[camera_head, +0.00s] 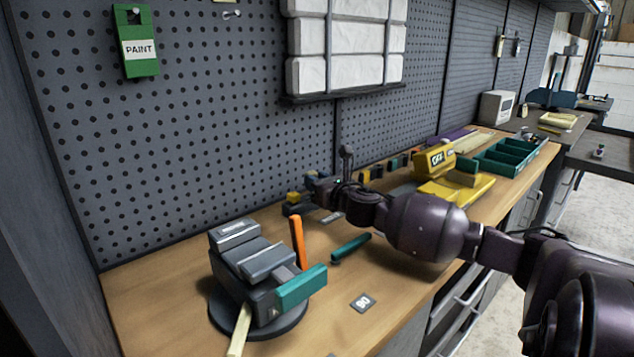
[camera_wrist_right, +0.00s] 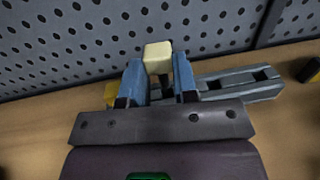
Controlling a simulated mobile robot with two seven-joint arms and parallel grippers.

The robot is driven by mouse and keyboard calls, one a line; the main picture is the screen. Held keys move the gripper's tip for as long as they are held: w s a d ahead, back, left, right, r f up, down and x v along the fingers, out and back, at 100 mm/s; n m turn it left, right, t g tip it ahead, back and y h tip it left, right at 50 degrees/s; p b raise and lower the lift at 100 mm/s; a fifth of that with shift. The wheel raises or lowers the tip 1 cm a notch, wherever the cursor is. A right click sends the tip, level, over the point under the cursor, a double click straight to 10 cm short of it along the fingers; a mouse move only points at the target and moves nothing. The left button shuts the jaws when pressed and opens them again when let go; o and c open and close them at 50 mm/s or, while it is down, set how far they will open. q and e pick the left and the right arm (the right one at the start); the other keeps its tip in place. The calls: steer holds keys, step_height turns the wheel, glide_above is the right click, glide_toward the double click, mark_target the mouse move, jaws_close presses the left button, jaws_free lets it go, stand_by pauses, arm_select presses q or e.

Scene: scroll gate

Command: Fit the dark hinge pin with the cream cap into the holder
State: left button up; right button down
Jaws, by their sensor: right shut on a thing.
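My right gripper (camera_head: 316,186) is at the back of the bench near the pegboard. In the wrist view its two blue fingers (camera_wrist_right: 160,82) are shut on the hinge pin, whose cream cap (camera_wrist_right: 158,57) shows between and above the fingertips. Little of the dark shaft shows, and its lower end is hidden by the gripper. A grey holder rail (camera_wrist_right: 238,84) with square openings lies right behind the fingers and extends to the right. I cannot tell whether the pin is in an opening. My left gripper is not in view.
A grey vise (camera_head: 246,264) stands at the front left, with an orange upright piece (camera_head: 298,242) beside it. A teal-handled tool (camera_head: 351,247) lies mid-bench. Yellow equipment (camera_head: 455,190) and a green tray (camera_head: 508,153) are farther right. The pegboard (camera_head: 200,130) rises close behind the gripper.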

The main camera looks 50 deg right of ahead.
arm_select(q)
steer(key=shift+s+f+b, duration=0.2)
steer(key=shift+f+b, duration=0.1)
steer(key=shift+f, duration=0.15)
arm_select(e)
steer(key=shift+f, duration=0.85)
